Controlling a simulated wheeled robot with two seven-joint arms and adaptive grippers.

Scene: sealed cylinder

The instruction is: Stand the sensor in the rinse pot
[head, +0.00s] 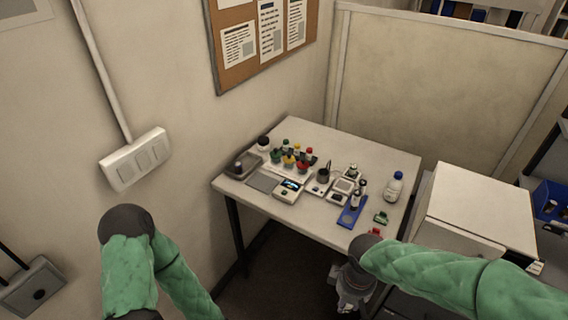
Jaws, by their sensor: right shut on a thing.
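My right gripper (346,302) is in front of the table's near edge, low in the head view, with its fingers pointing down. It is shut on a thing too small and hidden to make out. A small dark pot (323,175) stands upright near the middle of the table; it may be the rinse pot, with a thin dark piece beside or in it. I cannot pick out the sensor for certain; a slim dark and white upright piece (356,198) stands at the blue tray. My left arm shows at lower left, but its gripper is out of view.
The table (385,159) carries bottles with coloured caps (289,160), a meter with a screen (290,188), a blue tray (349,217), a white blue-capped bottle (394,187) and small green and red pieces at the near right. A white cabinet (480,205) stands at right.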

